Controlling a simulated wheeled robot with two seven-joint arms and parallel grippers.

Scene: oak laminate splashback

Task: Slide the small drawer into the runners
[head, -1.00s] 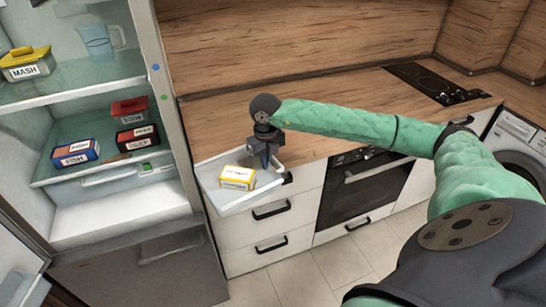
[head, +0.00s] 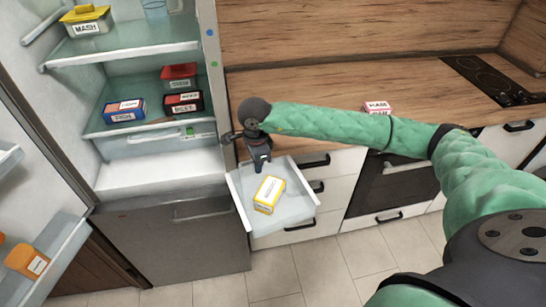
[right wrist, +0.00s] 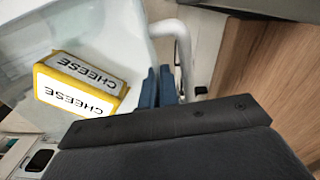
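The small drawer (head: 287,212) is a pale, see-through tray, held tilted in front of the white kitchen drawers, just right of the fridge. A yellow and white box marked CHEESE (head: 269,195) lies in it. My right gripper (head: 262,160) is at the drawer's back edge. In the right wrist view its blue fingers (right wrist: 158,88) are closed on the drawer's edge beside the curved white handle (right wrist: 178,45); the cheese box (right wrist: 80,85) is left of them. The open fridge has an empty lower bay (head: 155,172); I cannot make out the runners. My left gripper is out of view.
A shelf (head: 140,122) with several labelled boxes is above the bay, and another drawer (head: 155,140) hangs under it. The open fridge door (head: 35,190) with its bins stands at left. The worktop (head: 330,95) and kitchen drawers are at right.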

